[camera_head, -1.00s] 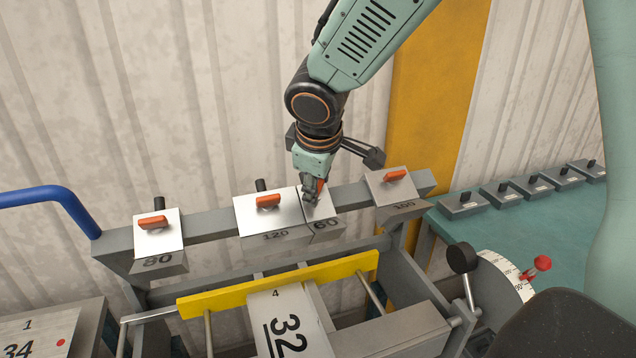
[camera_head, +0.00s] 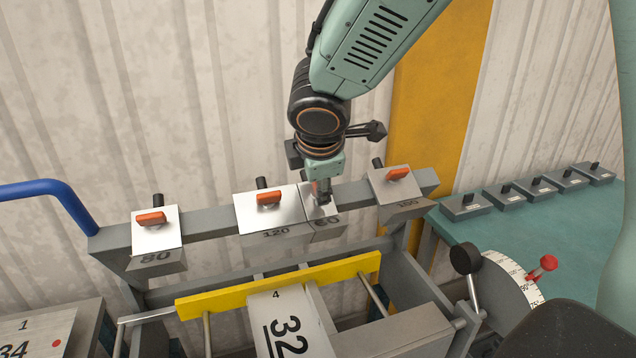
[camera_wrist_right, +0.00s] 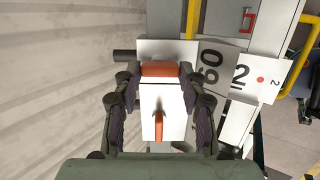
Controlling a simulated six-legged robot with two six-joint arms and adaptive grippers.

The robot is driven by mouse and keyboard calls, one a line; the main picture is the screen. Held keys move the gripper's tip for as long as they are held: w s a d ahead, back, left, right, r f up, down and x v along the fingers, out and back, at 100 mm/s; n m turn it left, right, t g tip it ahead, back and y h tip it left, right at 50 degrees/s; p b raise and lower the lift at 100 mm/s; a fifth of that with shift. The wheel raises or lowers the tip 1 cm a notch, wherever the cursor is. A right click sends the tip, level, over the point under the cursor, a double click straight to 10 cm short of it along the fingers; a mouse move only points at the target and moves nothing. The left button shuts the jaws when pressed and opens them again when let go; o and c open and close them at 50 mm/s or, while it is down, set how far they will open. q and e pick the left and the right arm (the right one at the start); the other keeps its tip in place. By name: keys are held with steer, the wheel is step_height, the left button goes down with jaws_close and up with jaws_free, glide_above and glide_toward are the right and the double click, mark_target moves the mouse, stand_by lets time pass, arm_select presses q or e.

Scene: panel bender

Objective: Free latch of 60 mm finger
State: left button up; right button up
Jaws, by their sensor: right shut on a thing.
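The 60 mm finger (camera_head: 327,222) sits on the grey beam, against the right side of the 120 finger (camera_head: 272,233). My right gripper (camera_head: 323,194) reaches down onto the 60 finger from above and hides its latch in the head view. In the right wrist view, the orange latch (camera_wrist_right: 160,70) lies crosswise between the fingertips of my right gripper (camera_wrist_right: 158,78), which is shut on it. The 60 label (camera_wrist_right: 209,66) shows just to the right of it. My left gripper is not in view.
The 80 finger (camera_head: 156,230) stands left on the beam and the 100 finger (camera_head: 398,187) right, each with an orange latch. A yellow bar (camera_head: 230,295) crosses below. Several grey blocks lie on the teal table (camera_head: 500,235). A corrugated wall is close behind.

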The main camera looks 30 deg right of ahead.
stand_by(0.5)
steer(key=o, duration=1.1)
steer(key=shift+o, duration=0.2)
